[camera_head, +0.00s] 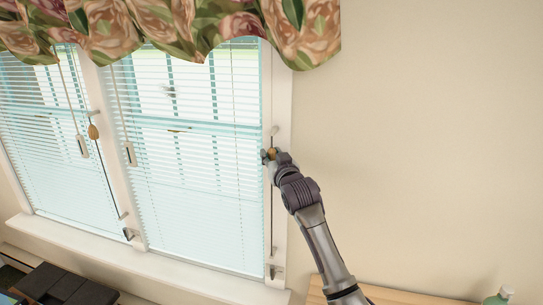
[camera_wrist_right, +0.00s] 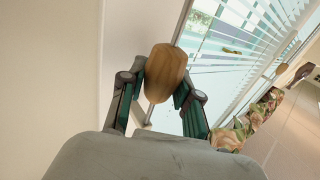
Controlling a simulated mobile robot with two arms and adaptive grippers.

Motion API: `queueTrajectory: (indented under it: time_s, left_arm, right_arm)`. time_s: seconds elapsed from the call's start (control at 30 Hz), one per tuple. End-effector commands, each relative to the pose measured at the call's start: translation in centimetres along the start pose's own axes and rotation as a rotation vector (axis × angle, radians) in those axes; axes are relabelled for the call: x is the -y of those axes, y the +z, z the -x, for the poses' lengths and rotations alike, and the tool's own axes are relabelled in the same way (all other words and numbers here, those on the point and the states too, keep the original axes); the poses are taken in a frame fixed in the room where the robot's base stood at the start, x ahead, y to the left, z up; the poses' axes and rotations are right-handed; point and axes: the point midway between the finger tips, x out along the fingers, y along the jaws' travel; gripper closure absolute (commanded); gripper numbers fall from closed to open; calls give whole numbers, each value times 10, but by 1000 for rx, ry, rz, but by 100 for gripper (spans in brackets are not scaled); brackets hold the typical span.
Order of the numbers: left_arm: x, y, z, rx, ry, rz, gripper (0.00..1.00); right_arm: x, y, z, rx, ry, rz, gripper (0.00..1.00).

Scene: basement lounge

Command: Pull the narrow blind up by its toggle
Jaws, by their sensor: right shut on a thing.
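The narrow blind (camera_head: 190,160) hangs lowered over the right window, its pale slats reaching down near the sill. A brown wooden toggle (camera_head: 271,153) is on a cord at the blind's right edge. My right gripper (camera_head: 270,156) is at this toggle, beside the window's right frame. In the right wrist view, the toggle (camera_wrist_right: 165,72) sits upright between the two fingers of my right gripper (camera_wrist_right: 163,85), which is shut on it. A thin rod or cord runs above and below the toggle. My left gripper is not in view.
A second lowered blind (camera_head: 40,130) covers the left window, with another wooden toggle (camera_head: 93,131) on its cord. A floral valance (camera_head: 220,25) hangs across the top. A wooden surface (camera_head: 385,296) and a green bottle (camera_head: 498,297) are at lower right. The right wall is bare.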

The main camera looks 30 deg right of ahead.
Motion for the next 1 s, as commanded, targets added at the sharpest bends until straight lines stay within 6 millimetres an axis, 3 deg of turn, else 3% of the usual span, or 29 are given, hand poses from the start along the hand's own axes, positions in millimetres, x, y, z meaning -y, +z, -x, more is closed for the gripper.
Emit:
queueTrajectory:
  time_s: [0.03,0.17,0.7,1.0]
  left_arm:
    - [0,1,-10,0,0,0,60]
    - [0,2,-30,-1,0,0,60]
    - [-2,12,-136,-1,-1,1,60]
    - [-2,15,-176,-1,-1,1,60]
  right_arm:
    - [1,23,0,19,-1,0,100]
    - [1,59,1,25,-1,1,100]
    - [1,248,4,27,-1,0,100]
    - [1,321,4,23,-2,0,100]
